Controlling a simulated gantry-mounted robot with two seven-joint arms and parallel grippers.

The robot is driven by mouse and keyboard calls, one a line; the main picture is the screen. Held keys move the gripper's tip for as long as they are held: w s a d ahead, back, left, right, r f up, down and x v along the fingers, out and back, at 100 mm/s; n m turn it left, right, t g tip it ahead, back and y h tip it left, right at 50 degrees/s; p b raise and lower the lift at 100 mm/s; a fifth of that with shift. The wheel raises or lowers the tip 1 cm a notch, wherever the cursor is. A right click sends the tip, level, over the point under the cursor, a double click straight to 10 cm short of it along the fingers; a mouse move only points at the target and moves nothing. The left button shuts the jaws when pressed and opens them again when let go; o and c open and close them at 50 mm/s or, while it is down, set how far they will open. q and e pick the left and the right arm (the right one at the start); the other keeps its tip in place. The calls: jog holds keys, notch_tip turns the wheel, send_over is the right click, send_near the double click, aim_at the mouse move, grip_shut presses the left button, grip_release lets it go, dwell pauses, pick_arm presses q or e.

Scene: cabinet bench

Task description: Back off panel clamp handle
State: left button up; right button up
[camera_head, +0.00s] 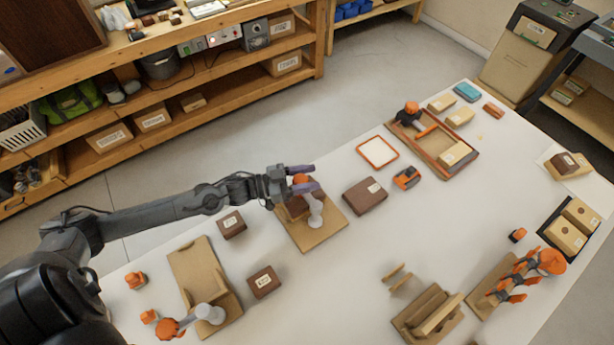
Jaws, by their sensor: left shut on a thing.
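My left gripper (308,179) reaches in from the left, with its purple-grey fingers on either side of an orange knob (300,179). The gripper is shut on this knob, which appears to be the end of the clamp handle. A pale grey clamp part (314,211) rises from a light wooden base board (320,232) just below the fingers. A brown block (294,207) stands on the board beside the clamp, partly hidden by the gripper and the clamp. The clamp's contact with the block is too small to tell. My right gripper is not in view.
A brown box (365,195) lies right of the base board. Two small brown blocks (231,224) (264,282) lie left of it. Another wooden fixture with a grey and orange clamp (208,314) stands at the lower left. The white table (350,270) is clear below the board.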

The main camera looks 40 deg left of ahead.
pick_arm(q)
jog(key=shift+r+n+t+y+p, duration=0.3)
jog(key=shift+y+p, duration=0.1)
jog(key=shift+p, duration=0.25)
jog(key=n+t+y+p, duration=0.1)
jog(key=y+p, duration=0.1)
jog(key=n+y+p, duration=0.2)
jog(key=n+t+y+p, duration=0.1)
jog(key=y+p, duration=0.1)
jog(key=shift+w+a+n+t+y, duration=0.15)
jog(key=shift+a+n+t+y, duration=0.15)
jog(key=shift+n, duration=0.1)
jog(key=shift+n+y+p, duration=0.5)
jog(key=shift+y+p, duration=0.1)
jog(key=shift+y, duration=0.2)
jog(key=y, duration=0.1)
jog(key=n+y, duration=0.1)
jog(key=n+y+p, duration=0.1)
jog(key=y, duration=0.1)
jog(key=shift+a+f, duration=0.2)
jog(key=shift+a, duration=0.05)
jog(key=n+y, duration=0.2)
jog(key=y, duration=0.1)
jog(key=shift+a+n+y+p, duration=0.2)
jog(key=shift+n+y+p, duration=0.1)
jog(key=shift+n, duration=0.1)
jog(key=shift+a+n+g+y, duration=0.1)
jog(key=shift+n+g+y, duration=0.3)
jog(key=shift+g+y, duration=0.15)
jog(key=shift+y, duration=0.25)
